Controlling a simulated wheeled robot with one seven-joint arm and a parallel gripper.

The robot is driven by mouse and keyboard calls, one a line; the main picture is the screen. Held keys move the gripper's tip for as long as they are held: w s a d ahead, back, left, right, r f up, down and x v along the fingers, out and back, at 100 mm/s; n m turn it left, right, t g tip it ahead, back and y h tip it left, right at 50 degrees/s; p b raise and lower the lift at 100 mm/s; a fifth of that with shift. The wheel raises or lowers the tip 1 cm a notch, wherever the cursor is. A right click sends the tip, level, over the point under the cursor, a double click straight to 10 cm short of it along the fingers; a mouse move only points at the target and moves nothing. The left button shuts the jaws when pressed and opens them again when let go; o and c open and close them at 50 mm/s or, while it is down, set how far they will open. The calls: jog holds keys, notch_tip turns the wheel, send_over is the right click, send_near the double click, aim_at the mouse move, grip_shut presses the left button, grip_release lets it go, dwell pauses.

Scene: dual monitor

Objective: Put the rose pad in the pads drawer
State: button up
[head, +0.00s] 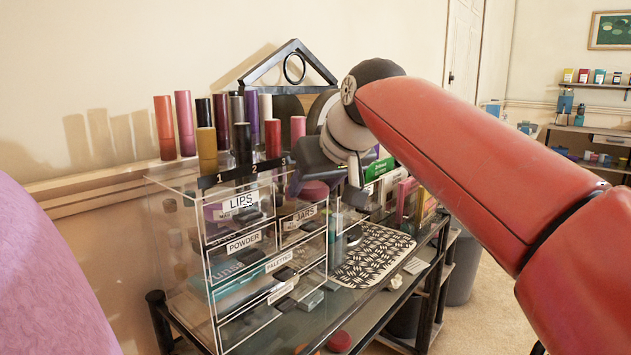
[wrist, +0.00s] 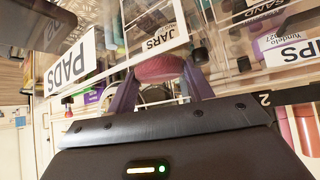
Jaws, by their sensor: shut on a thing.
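My gripper (head: 325,178) is at the top right of the clear organizer (head: 172,235), near its upper front. In the wrist view my gripper (wrist: 160,84) is shut on the rose pad (wrist: 158,67), a round dark-pink piece between the two fingertips. The rose pad also shows in the head view (head: 314,190), partly covered by the gripper. The pads drawer's label (wrist: 70,68), reading PADS, is left of the held pad in the wrist view, apart from it. In the head view that label is hidden. I cannot tell how far the pads drawer is open.
The JARS label (wrist: 164,38) is just beyond the held pad. Upright tubes (head: 185,123) stand on top of the organizer. A red round piece (head: 339,341) lies on the glass desk, near a patterned mat (head: 372,253). Boxes stand behind the mat.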

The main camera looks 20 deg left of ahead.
jog(key=shift+f, duration=0.2)
jog(key=o, duration=1.2)
jog(key=shift+r, duration=0.15)
jog(key=shift+s+d+r+p, duration=0.15)
jog(key=shift+r+p, duration=0.35)
jog(key=shift+r, duration=0.3)
jog(key=v, duration=1.1)
jog(key=shift+s+d+r, duration=0.1)
jog(key=shift+d, duration=0.05)
